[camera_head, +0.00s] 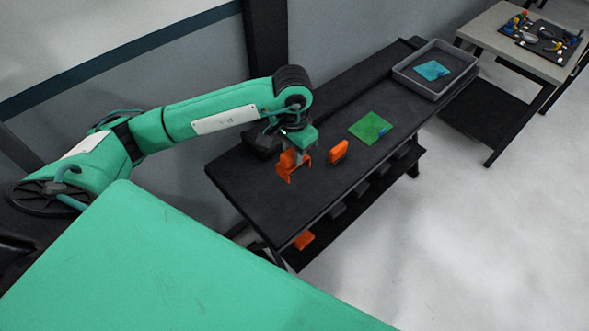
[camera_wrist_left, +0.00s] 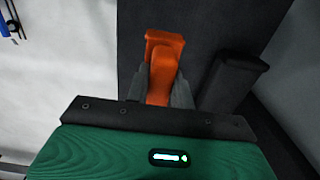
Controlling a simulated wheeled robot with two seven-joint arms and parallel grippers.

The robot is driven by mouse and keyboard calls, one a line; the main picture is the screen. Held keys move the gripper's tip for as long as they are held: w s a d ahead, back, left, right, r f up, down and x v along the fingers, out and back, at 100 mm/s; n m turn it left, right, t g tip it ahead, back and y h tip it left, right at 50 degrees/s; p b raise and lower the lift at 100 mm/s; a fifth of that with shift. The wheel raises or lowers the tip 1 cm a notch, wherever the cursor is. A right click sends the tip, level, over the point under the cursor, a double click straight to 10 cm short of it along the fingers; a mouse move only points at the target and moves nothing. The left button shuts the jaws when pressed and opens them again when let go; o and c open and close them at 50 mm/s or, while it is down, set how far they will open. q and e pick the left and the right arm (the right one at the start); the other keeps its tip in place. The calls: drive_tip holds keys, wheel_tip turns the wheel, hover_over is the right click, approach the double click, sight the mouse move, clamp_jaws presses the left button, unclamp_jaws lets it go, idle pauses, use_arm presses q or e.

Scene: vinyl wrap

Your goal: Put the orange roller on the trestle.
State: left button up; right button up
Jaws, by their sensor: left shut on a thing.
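My left gripper (camera_head: 292,160) is shut on an orange tool, which I take to be the orange roller (camera_head: 284,172), at the near-left part of the long black table (camera_head: 243,188). In the left wrist view the orange roller (camera_wrist_left: 164,42) sits between the two grey fingers (camera_wrist_left: 160,92). I cannot tell whether it touches the tabletop. A second orange piece (camera_head: 338,151) stands on the table just right of the gripper. The black table has splayed legs and may be the trestle; I cannot tell for certain. My right gripper is not in view.
A green sheet (camera_head: 370,128) lies mid-table. A grey tray (camera_head: 437,93) with a blue sheet is at the far end. A dark block (camera_head: 262,142) is behind the gripper. An orange item (camera_head: 303,240) is below the tabletop. A grey-topped table (camera_head: 484,35) stands beyond.

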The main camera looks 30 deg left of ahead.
use_arm(q)
wheel_tip(320, 180, down, 10)
drive_tip(key=shift+r+p, duration=0.1)
drive_tip(key=shift+p, duration=0.95)
